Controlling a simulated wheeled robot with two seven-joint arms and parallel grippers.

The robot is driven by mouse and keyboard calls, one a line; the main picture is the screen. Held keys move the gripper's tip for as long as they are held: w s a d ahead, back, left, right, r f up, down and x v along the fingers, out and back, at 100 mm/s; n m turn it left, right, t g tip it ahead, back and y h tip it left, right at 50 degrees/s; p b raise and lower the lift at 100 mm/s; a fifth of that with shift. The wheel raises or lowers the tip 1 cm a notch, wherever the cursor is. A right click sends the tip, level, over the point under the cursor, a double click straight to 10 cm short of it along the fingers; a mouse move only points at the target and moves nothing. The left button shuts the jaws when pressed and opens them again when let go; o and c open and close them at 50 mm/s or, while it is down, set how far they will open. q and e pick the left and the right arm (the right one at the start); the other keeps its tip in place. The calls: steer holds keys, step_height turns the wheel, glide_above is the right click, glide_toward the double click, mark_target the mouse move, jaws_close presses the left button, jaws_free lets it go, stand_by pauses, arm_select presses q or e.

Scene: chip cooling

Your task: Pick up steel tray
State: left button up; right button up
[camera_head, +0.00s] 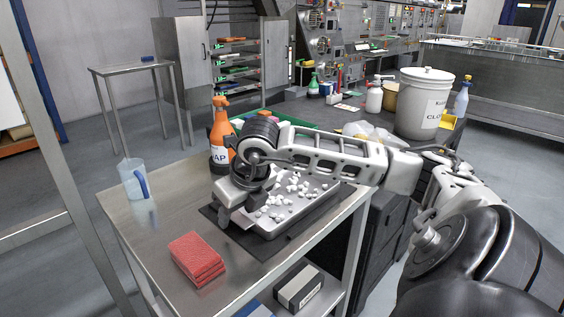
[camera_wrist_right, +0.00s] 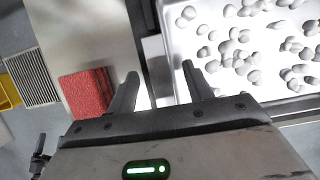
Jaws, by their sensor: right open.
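The steel tray (camera_head: 312,212) lies on a black mat (camera_head: 264,251) on the steel table and holds several white pieces. My right gripper (camera_head: 230,208) is over the tray's left end, its arm reaching across from the right and hiding part of the tray. In the right wrist view, the gripper (camera_wrist_right: 160,71) is open and empty. Its two fingers are apart on either side of the tray's left rim, with the tray (camera_wrist_right: 184,62) at right. Whether the fingers touch the rim cannot be told. My left gripper is not in view.
Red cloths (camera_head: 197,258) lie at the table's front, also seen in the wrist view (camera_wrist_right: 86,93). A clear jug (camera_head: 133,179) stands at left. An orange spray bottle (camera_head: 221,135) stands behind the gripper. A white lidded bucket (camera_head: 421,105) is on the back bench.

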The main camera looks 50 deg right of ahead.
steer(key=shift+w+f, duration=0.1)
steer(key=shift+f, duration=0.3)
jaws_close()
steer(key=shift+r, duration=0.1)
steer(key=shift+r, duration=0.1)
